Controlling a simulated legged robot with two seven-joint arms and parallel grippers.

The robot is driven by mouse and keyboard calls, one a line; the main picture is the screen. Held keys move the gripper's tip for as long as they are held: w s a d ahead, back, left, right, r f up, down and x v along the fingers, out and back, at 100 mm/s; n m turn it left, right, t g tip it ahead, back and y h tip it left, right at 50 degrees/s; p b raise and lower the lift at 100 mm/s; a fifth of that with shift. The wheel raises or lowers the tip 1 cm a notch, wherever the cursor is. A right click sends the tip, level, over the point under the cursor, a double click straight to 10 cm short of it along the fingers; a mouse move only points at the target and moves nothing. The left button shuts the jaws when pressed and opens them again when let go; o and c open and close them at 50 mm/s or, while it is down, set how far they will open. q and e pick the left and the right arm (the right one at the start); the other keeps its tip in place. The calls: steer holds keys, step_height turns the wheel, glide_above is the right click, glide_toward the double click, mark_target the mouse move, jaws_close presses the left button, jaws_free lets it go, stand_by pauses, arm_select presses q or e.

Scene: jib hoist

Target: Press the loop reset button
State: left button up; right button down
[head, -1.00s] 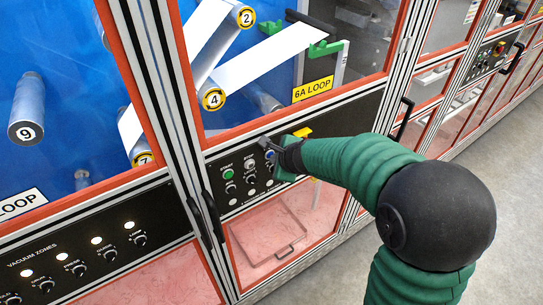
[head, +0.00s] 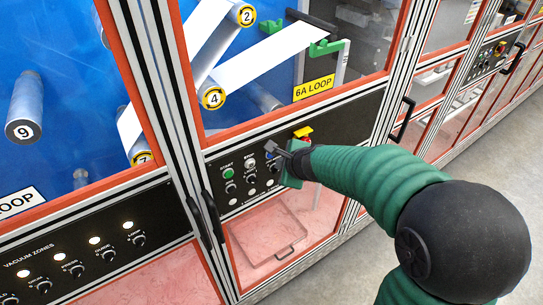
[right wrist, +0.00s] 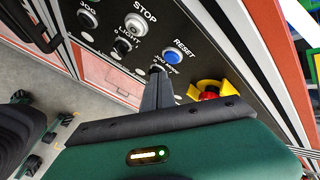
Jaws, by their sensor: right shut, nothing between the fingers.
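The blue button labelled RESET (right wrist: 172,57) is on the black control panel (right wrist: 230,60) under the "6A LOOP" sign (head: 313,88). In the head view the blue button (head: 269,155) shows small beside my fingers. My right gripper (right wrist: 157,74) is shut and empty, its fingertips just left of and below the blue button in the right wrist view. It also shows in the head view (head: 270,146), at the panel; I cannot tell whether it touches. My left gripper is not in view.
A white STOP button (right wrist: 135,24) and several black knobs are near RESET. A red emergency button on a yellow base (right wrist: 209,93) is close to the gripper. A green START button (head: 228,173) is further left. Door handles (head: 212,216) stick out left of the panel.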

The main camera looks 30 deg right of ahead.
steer(key=shift+s+d+b, duration=0.1)
steer(key=shift+s+b, duration=0.3)
steer(key=shift+s, duration=1.75)
